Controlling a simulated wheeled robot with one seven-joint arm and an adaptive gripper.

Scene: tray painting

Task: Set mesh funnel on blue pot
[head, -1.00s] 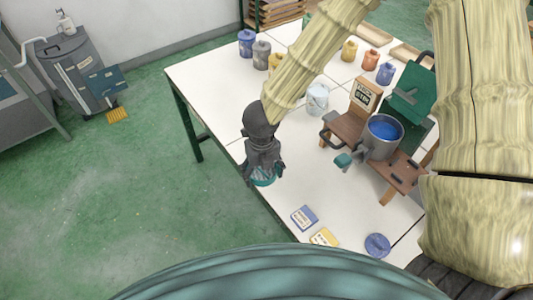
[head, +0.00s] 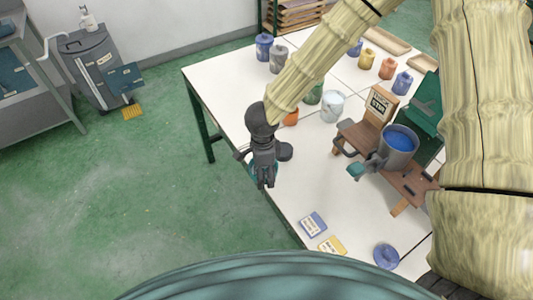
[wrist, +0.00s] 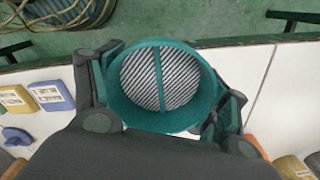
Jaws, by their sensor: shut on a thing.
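My gripper (head: 264,172) is shut on the mesh funnel (wrist: 163,80), a teal ring with a striped grey mesh and a bar across it. In the wrist view the funnel sits between my two fingers, its mesh facing the camera. In the head view my gripper is over the table's left front edge and hides most of the funnel. The blue pot (head: 396,158), a grey vessel with blue paint inside, stands on a brown wooden stand (head: 412,186) to the right, well apart from my gripper. Its top is open.
A white bucket (head: 332,106) and several small coloured jars stand farther back. Blue (head: 313,224) and yellow (head: 332,245) cards and a blue lid (head: 386,256) lie at the front. The table's middle is clear.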

